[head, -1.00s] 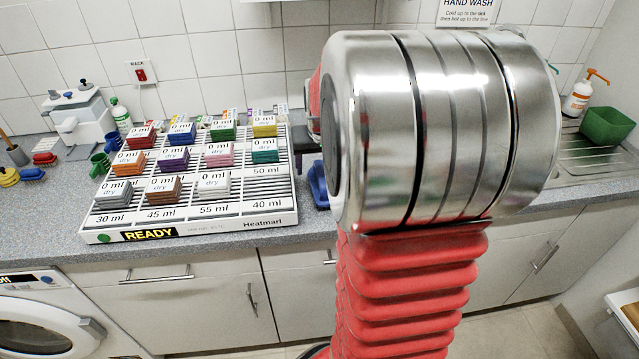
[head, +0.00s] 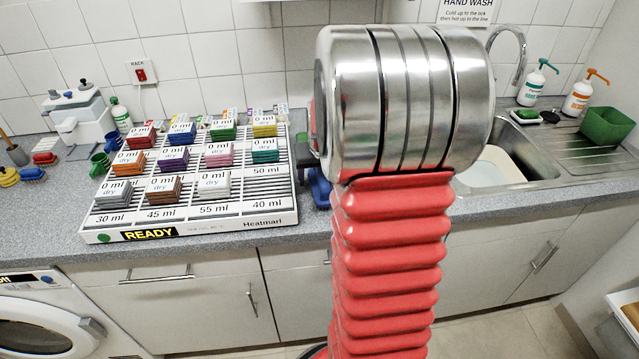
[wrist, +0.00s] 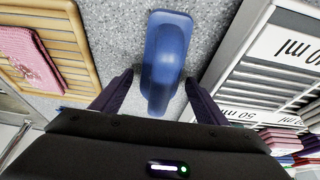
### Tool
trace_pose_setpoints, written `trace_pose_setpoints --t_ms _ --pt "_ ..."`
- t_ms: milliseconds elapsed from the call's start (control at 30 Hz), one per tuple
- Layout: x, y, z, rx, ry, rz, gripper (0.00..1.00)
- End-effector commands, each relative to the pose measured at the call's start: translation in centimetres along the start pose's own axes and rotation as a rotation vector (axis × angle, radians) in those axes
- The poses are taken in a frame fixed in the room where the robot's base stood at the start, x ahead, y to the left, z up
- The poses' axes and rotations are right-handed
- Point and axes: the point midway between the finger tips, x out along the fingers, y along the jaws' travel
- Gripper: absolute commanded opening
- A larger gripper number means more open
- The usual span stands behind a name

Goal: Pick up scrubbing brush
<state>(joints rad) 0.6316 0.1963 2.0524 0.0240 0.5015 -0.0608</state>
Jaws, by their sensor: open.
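A blue scrubbing brush (wrist: 165,55) with a raised handle lies on the speckled grey worktop. In the wrist view my gripper (wrist: 159,77) is open, with one dark finger on each side of the brush's near part. The fingers look apart from it, and I cannot tell how high they are above the worktop. In the head view part of the blue brush (head: 319,190) shows just right of the rack, partly hidden by my arm. My gripper is mostly hidden behind my arm there.
The white slatted rack (head: 190,222) with coloured cloth stacks stands close beside the brush. A wooden slatted board (wrist: 45,45) with a pink cloth (wrist: 30,55) lies on its other side. The sink (head: 500,165) and soap bottles are at the right. Several small coloured items lie far left.

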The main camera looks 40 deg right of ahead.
Motion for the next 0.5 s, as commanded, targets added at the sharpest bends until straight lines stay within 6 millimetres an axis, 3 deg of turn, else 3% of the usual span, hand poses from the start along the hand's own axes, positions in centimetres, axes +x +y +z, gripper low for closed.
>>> trace_pose_setpoints --t_ms 133,500 --pt "1.12 -0.02 0.0 0.0 -0.001 0.0 0.67" --pt "1.22 -0.01 -0.04 0.0 0.001 0.0 0.67"
